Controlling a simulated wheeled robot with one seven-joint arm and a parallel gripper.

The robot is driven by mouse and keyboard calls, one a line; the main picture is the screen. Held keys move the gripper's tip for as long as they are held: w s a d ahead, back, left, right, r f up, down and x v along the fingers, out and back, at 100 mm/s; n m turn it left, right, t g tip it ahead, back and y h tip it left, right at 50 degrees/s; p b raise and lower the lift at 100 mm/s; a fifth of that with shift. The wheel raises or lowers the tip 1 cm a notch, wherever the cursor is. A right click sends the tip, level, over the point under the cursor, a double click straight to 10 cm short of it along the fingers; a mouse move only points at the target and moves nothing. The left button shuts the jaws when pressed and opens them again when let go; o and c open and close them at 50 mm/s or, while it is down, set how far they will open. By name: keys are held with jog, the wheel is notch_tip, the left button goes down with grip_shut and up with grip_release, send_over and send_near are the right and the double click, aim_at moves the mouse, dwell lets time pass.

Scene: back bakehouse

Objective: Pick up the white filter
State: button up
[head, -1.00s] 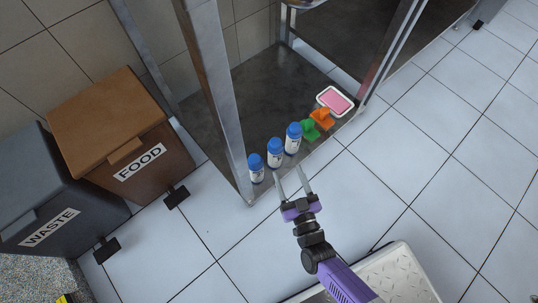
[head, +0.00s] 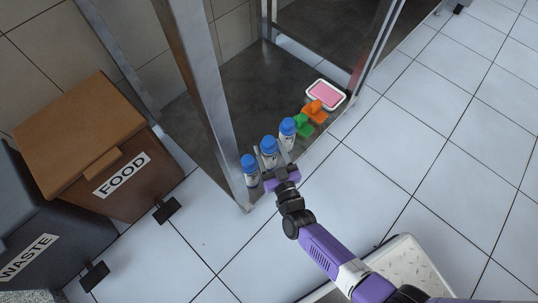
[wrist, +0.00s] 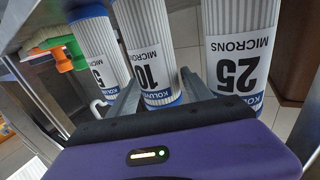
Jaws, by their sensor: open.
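Three white ribbed filters with blue ends stand in a row on the dark lower shelf. The middle filter, marked 10 MICRONS (wrist: 147,50), is between my gripper's fingers in the wrist view; it also shows in the head view (head: 269,152). The filter marked 25 MICRONS (wrist: 240,50) is to its right in the wrist view, the left one in the head view (head: 250,172). The filter marked 5 (wrist: 98,50) is on the other side, also in the head view (head: 287,134). My gripper (wrist: 160,92) is open, its fingers either side of the middle filter; contact is unclear.
A green object (head: 303,125), an orange object (head: 313,110) and a white tray with a pink inside (head: 341,101) lie along the shelf past the filters. A metal post (head: 205,100) rises near the left filter. FOOD (head: 110,160) and WASTE (head: 40,235) bins stand left. Tiled floor at right is clear.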

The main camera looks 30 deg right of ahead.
jog(key=shift+w+d, duration=0.1)
jog(key=shift+w, duration=0.2)
jog(key=shift+r, duration=0.1)
grip_shut()
